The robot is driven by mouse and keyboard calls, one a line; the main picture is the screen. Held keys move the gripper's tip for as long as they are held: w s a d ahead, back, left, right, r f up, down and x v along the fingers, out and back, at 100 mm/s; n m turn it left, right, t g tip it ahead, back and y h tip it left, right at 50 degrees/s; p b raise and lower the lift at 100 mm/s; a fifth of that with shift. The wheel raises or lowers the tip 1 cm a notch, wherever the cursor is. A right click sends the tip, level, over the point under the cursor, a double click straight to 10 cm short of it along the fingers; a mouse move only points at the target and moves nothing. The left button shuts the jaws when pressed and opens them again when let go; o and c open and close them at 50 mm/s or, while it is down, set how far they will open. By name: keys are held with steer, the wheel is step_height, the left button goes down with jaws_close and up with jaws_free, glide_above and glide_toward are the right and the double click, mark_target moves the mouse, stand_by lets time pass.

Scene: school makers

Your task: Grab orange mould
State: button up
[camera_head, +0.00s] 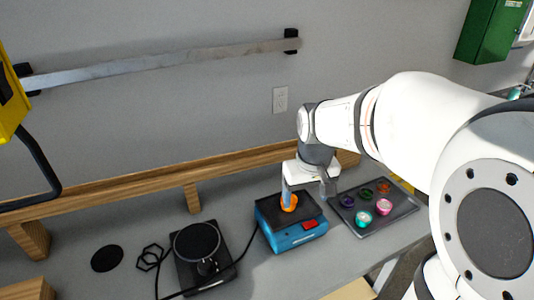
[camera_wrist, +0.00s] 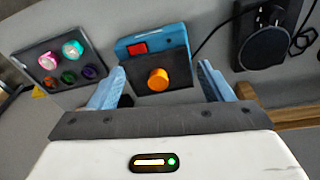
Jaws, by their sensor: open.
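The orange mould (camera_head: 289,203) sits on the dark top plate of a blue device (camera_head: 291,224) on the bench. In the wrist view the orange mould (camera_wrist: 158,79) is a small round cup shape between the lines of my two fingers, ahead of the fingertips. My gripper (camera_head: 304,190) is above the blue device, with its light blue fingers apart and nothing held. It also shows in the wrist view (camera_wrist: 162,82). In the head view one finger overlaps part of the mould, so I cannot tell whether they touch.
A dark tray (camera_head: 399,217) with several coloured moulds stands right of the blue device. A black device with a round plate (camera_head: 197,242) and a cable stand to its left. A black disc (camera_head: 107,258) lies farther left. A wooden rail (camera_head: 130,185) runs along the back.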

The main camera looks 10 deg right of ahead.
steer(key=w+f, duration=0.3)
steer(key=w, duration=0.2)
steer(key=w+f+n+g, duration=0.1)
steer(key=w+f, duration=0.2)
steer(key=w, duration=0.2)
steer(key=w+f+n, duration=0.1)
steer(key=w+f, duration=0.2)
steer(key=w, duration=0.2)
steer(key=shift+w+a+f+g, duration=0.15)
steer(key=shift+w+f+g, duration=0.15)
steer(key=shift+w+f, duration=0.25)
steer(key=shift+f, duration=0.1)
steer(key=f+p, duration=0.1)
steer(key=f, duration=0.6)
steer(key=shift+d+f+p, duration=0.2)
steer(key=shift+p, duration=0.1)
steer(key=shift+c, duration=0.5)
steer(key=c, duration=1)
